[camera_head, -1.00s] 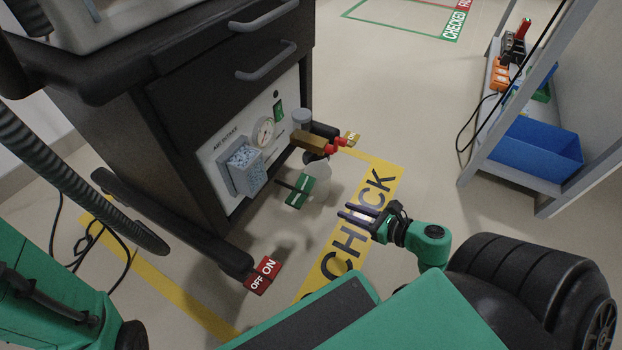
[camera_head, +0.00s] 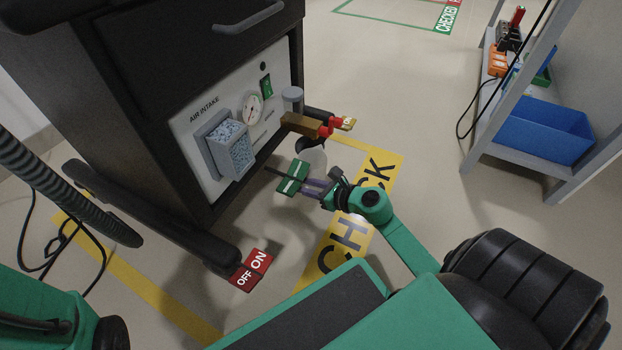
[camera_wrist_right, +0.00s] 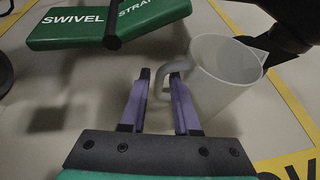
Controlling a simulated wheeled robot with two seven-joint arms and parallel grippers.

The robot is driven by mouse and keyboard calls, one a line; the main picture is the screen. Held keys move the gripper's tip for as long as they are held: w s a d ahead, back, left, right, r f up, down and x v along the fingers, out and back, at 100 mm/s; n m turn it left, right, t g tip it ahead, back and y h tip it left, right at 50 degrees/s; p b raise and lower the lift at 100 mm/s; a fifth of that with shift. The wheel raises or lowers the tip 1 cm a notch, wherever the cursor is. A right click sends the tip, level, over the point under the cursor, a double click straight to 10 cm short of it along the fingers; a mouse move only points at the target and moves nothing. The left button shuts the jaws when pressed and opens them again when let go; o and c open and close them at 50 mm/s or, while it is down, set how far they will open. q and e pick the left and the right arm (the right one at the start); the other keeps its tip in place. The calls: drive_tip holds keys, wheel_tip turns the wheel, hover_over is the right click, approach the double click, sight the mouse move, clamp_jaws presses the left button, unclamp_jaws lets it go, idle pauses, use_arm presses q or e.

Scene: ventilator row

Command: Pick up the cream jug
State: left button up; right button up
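The cream jug (camera_wrist_right: 225,75) stands on the floor, its handle toward my right gripper in the right wrist view. In the head view the jug (camera_head: 314,160) is pale and partly hidden behind the green pedal and my gripper. My right gripper (camera_wrist_right: 160,74) is open, its two purple fingers pointing at the handle. The handle's lower part lies between and just beyond the fingertips, close to the right finger; I cannot tell whether they touch. In the head view the right gripper (camera_head: 305,186) is beside the green pedal. My left gripper is out of view.
A green SWIVEL STRAIGHT pedal (camera_head: 290,177) sits just left of my right gripper. A black spout with brass and red fittings (camera_head: 305,125) overhangs the jug. The dark ventilator cart (camera_head: 150,90) stands left, with a red OFF/ON pedal (camera_head: 251,270). A blue bin (camera_head: 540,130) is at right.

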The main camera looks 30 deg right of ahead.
clamp_jaws()
idle(1.3)
